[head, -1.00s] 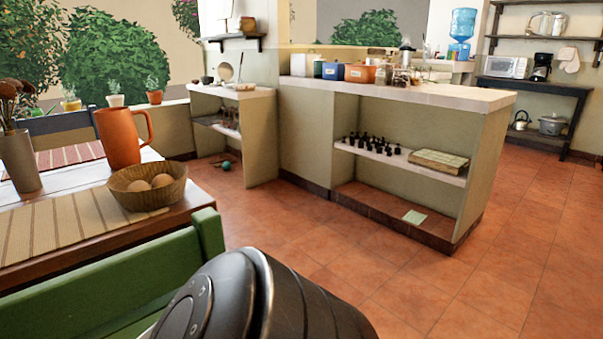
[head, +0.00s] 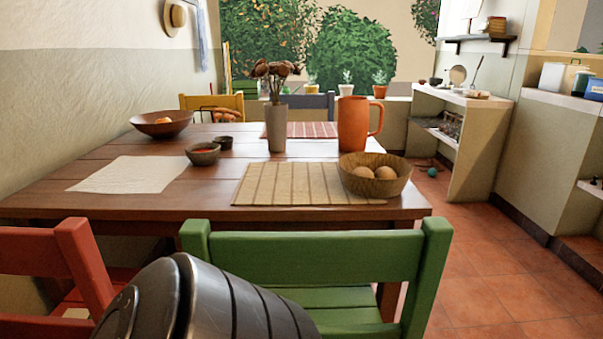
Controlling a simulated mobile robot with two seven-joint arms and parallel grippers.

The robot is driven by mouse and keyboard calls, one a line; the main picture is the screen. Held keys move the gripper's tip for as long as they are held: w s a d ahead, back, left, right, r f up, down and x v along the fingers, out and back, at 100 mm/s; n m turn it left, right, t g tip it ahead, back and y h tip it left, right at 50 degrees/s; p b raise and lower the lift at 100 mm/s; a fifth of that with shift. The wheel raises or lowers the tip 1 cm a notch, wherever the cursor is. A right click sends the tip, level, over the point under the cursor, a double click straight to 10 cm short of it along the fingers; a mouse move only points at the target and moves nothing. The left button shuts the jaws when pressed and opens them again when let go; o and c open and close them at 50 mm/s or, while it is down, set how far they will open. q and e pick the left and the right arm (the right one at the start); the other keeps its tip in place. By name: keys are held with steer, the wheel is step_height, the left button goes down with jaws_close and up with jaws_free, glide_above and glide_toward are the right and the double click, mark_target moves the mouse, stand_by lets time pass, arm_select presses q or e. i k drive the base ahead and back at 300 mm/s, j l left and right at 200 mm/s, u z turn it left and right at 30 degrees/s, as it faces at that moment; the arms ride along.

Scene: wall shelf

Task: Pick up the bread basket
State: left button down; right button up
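The bread basket (head: 374,185) is a round brown bowl-shaped basket with brown rolls (head: 388,172) in it. It stands near the front right corner of the wooden table (head: 215,210), partly on a striped straw mat (head: 280,186). A dark part of my own arm shows at the bottom of the head view, in front of the green chair. Neither gripper is in view.
A green chair (head: 310,258) stands at the table's near side, a red chair (head: 60,255) to its left. An orange pitcher (head: 352,125) and a grey vase (head: 276,128) stand behind the basket. The tiled floor (head: 480,270) right of the table is clear.

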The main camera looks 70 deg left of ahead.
mark_target(367, 187)
steer(key=u, duration=1.9)
steer(key=i+l, duration=0.15)
steer(key=l, duration=0.25)
steer(key=i+l, duration=0.1)
steer(key=l, duration=0.35)
steer(key=l+u, duration=0.15)
steer(key=u, duration=0.25)
steer(key=l+u, duration=0.15)
steer(key=u, duration=0.2)
steer(key=l+u, duration=0.15)
steer(key=u, duration=0.25)
steer(key=i+l, duration=0.05)
